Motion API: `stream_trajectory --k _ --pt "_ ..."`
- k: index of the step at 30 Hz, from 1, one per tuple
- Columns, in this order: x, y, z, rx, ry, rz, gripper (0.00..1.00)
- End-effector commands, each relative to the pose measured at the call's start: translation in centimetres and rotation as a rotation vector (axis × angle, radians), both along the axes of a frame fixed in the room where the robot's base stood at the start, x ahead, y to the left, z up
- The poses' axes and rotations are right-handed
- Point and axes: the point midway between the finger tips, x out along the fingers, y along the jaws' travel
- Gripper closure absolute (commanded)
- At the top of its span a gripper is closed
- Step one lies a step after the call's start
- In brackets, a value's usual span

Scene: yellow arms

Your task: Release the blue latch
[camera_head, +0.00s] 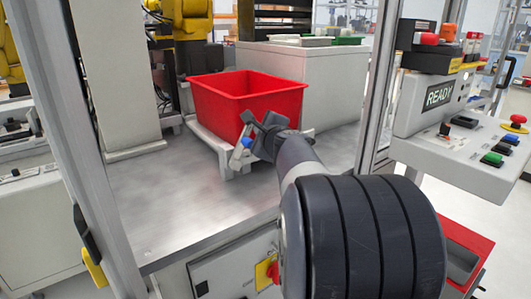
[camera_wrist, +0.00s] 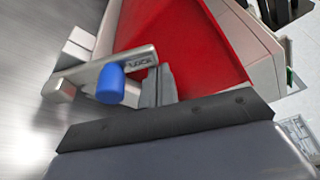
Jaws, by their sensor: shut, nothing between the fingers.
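The blue latch shows as a rounded blue knob (camera_wrist: 110,84) on a flat metal bar (camera_wrist: 135,60) in the wrist view. The bar runs at a slant beside the red bin (camera_wrist: 185,45) and carries small lettering near its right end. In the head view the blue knob (camera_head: 247,142) sits low at the front of the red bin (camera_head: 240,105). My gripper (camera_wrist: 158,78) is shut and empty, its fingertips just right of the knob at the bar's lettered end. Whether they touch the bar cannot be told. In the head view my gripper (camera_head: 255,130) partly hides the latch area.
The bin stands on a pale carrier (camera_head: 212,145) on the metal table (camera_head: 180,200). The table is clear at the front left. Frame posts (camera_head: 375,90) stand at both sides. A control panel (camera_head: 460,140) with buttons is at the right, and a yellow arm (camera_head: 190,45) is behind.

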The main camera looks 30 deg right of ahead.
Motion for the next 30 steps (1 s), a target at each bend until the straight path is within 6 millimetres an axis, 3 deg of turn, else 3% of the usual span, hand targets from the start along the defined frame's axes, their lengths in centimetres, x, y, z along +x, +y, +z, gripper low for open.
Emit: stream_trajectory --k 15,30 --pt "-0.1 4.4 1.6 -0.412 -0.017 0.001 1.0" --pt "-0.2 5.8 2.3 -0.544 -0.018 0.002 1.0"
